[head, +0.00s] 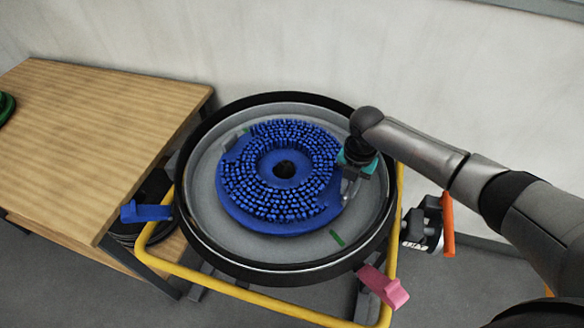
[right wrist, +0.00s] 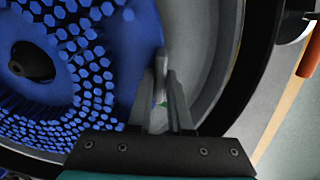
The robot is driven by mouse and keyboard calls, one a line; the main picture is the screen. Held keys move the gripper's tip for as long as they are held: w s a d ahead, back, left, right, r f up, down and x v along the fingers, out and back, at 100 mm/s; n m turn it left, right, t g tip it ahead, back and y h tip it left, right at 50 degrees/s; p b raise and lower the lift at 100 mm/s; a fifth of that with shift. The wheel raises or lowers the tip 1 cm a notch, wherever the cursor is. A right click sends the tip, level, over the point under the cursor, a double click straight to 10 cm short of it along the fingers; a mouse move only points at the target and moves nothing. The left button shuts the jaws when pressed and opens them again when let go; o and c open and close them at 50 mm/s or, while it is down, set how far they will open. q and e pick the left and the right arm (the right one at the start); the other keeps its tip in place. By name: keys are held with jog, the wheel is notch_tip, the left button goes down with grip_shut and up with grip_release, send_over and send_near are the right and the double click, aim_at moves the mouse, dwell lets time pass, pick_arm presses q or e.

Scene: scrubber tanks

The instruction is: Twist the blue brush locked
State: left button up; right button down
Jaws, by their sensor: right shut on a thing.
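The blue brush (head: 283,222) lies bristles up in the round grey tank (head: 210,200), with a dark hole at its middle. It also fills the left of the right wrist view (right wrist: 139,30). My right gripper (head: 347,190) comes in from the right at the brush's right edge. In the right wrist view its two fingers (right wrist: 162,85) are shut on a small grey upright tab (right wrist: 162,60) by the brush's rim. The lower part of the tab is hidden between the fingers. A green mark (head: 337,238) shows on the tank floor. My left gripper is not in view.
A black rim (head: 285,275) and yellow frame (head: 255,299) surround the tank. Blue (head: 147,213), pink (head: 383,288) and orange (head: 448,225) handles stick out around it. A wooden table (head: 90,135) stands left; a pale wall (head: 300,45) is behind.

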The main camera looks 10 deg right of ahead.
aim_at(336, 211)
jog(key=shift+s+a+m+p, duration=0.6)
jog(key=shift+a+p, duration=0.05)
jog(key=shift+p, duration=0.45)
jog(key=shift+s+a+r+m+p, duration=0.1)
jog(key=shift+s+a+m+p, duration=0.2)
jog(key=shift+p, duration=0.15)
jog(key=shift+s+a+m+p, duration=0.4)
jog(key=shift+a+m+p, duration=0.1)
jog(key=shift+a+p, duration=0.3)
jog(key=shift+s+a, duration=0.15)
jog(key=shift+s+a+p, duration=0.1)
jog(key=shift+p, duration=0.25)
